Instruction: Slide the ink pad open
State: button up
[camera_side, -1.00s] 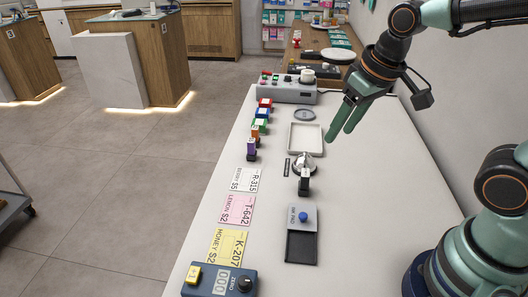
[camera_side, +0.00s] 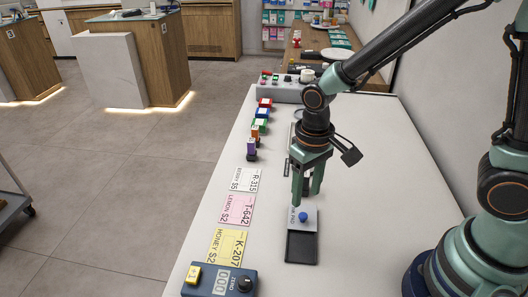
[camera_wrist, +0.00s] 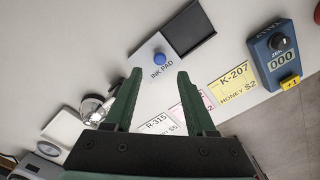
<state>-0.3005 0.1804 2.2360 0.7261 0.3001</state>
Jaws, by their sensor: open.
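The ink pad's grey lid (camera_side: 310,221), with a blue knob (camera_side: 303,216), lies at the near part of the counter. A dark rectangular tray (camera_side: 301,248) shows on the near side of the lid. My gripper (camera_side: 306,198) points down just beyond the knob, its green fingers apart and empty. In the wrist view the lid (camera_wrist: 147,55), lettered INK PAD, the knob (camera_wrist: 159,58) and the dark tray (camera_wrist: 187,25) lie ahead of my open fingertips (camera_wrist: 159,76). The knob lines up with the gap between them. My fingers hide part of the lid's far end in the side view.
Pink (camera_side: 236,210), yellow (camera_side: 228,248) and white (camera_side: 244,180) label cards lie left of the ink pad. A blue counter device (camera_side: 221,282) stands at the near left. Stamps (camera_side: 252,150) line the left edge. The counter right of the pad (camera_side: 370,220) is clear.

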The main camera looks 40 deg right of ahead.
aim_at(304, 215)
jog(key=shift+f, duration=3.1)
grip_shut()
